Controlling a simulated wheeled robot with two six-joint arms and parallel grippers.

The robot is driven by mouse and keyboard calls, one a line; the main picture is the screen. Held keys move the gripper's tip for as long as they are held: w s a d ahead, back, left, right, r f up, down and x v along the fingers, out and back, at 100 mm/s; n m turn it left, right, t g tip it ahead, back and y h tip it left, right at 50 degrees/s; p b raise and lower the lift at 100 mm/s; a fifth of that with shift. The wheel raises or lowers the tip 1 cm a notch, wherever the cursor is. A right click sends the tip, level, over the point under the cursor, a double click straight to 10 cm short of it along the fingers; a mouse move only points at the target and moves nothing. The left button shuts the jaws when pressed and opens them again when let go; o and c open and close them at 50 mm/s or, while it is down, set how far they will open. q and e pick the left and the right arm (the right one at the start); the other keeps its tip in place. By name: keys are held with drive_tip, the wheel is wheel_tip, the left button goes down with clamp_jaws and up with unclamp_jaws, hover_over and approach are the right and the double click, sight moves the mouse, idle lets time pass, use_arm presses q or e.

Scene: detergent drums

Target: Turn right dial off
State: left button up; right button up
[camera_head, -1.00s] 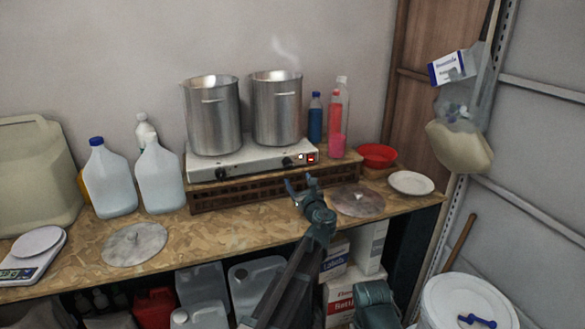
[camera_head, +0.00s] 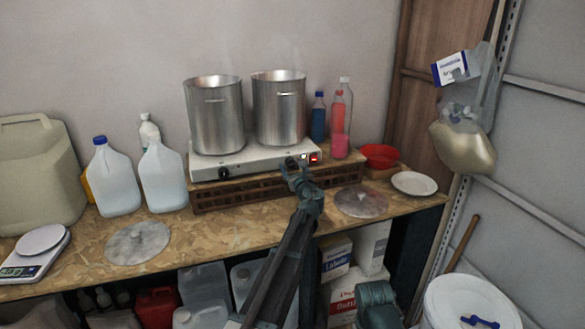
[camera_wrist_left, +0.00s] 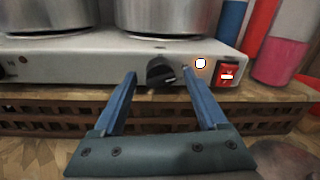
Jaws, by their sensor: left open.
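The white two-burner hot plate (camera_head: 262,156) stands on a brown slatted rack, with a steel pot on each burner. In the left wrist view, its black right dial (camera_wrist_left: 160,72) sits on the front panel, between and just beyond the fingertips of my left gripper (camera_wrist_left: 158,74). The fingers are open and appear apart from the dial. A lit round lamp and a red lit switch (camera_wrist_left: 228,75) are right of the dial. In the head view my left gripper (camera_head: 294,164) covers the right dial. The left dial (camera_head: 224,173) shows clear. My right gripper is not seen; part of my right arm shows low.
The left pot (camera_head: 214,115) and right pot (camera_head: 279,108) stand above the panel. Blue and pink bottles (camera_head: 340,125) stand right of the hot plate. Round lids (camera_head: 361,201) lie on the wooden bench. White jugs (camera_head: 113,178) are at left.

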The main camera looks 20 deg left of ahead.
use_arm(q)
clamp_jaws()
drive_tip(key=shift+n, duration=0.3)
drive_tip(key=n, duration=0.6)
drive_tip(key=shift+y+b, duration=0.3)
drive_tip(key=shift+b, duration=0.1)
drive_tip(key=n, duration=0.4)
drive_tip(key=shift+n, duration=1.9)
drive_tip(key=shift+s+f, duration=0.1)
unclamp_jaws()
